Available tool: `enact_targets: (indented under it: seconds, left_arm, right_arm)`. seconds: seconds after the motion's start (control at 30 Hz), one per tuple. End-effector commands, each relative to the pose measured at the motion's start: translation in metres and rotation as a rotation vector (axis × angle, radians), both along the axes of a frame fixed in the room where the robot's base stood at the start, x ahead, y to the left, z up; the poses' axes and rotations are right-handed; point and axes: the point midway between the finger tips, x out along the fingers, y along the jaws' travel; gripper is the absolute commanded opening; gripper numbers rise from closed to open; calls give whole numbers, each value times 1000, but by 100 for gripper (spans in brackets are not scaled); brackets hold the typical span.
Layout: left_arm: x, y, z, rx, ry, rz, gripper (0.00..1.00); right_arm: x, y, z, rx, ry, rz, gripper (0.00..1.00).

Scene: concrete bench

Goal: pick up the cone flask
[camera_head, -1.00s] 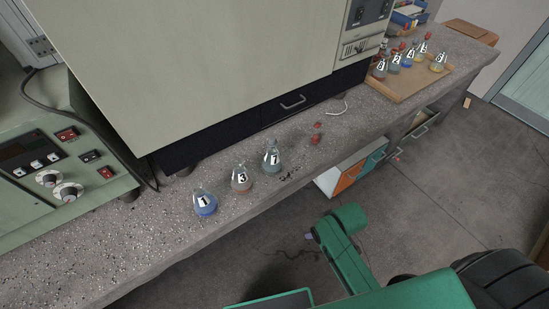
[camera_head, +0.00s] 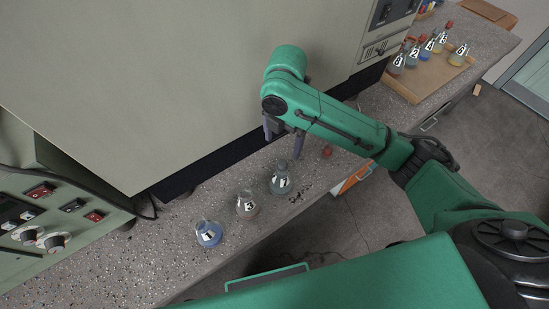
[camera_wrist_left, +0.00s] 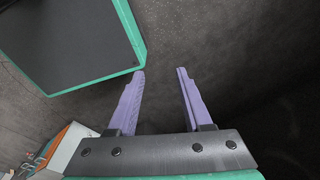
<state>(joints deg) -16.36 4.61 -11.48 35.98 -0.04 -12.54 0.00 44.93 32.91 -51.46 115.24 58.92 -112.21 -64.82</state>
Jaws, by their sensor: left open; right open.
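Three cone flasks stand in a row on the speckled bench (camera_head: 146,266): a blue one (camera_head: 209,235), a reddish one (camera_head: 246,206) and a grey-teal one (camera_head: 281,184), each with a white label. My right gripper (camera_head: 283,142) is open, fingers pointing down, above and just behind the grey-teal flask. Nothing shows between its fingers. My left gripper (camera_wrist_left: 160,72) is open and empty in the left wrist view, over the dark floor, away from the flasks. It does not show in the head view.
A large beige cabinet (camera_head: 150,80) stands close behind the flasks. A red stopper (camera_head: 327,152) lies to their right. A wooden tray (camera_head: 424,85) with several more flasks sits at the far right. A switch box (camera_head: 60,225) stands at left.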

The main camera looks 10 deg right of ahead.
Motion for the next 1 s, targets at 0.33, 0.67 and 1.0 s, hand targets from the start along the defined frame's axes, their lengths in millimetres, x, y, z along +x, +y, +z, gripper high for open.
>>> enact_targets:
  seconds: [0.33, 0.67, 1.0]
  left_arm:
    - [-26, 2, 5, 4, 42, 2, 50]
    - [-10, 1, 18, 2, 17, 2, 50]
    - [-13, 1, 16, 1, 21, 1, 50]
  right_arm:
    - [-3, -1, -70, -4, 7, 9, 98]
    - [-7, 3, -122, -4, 5, 8, 98]
    - [-6, 2, -144, -3, -1, 9, 98]
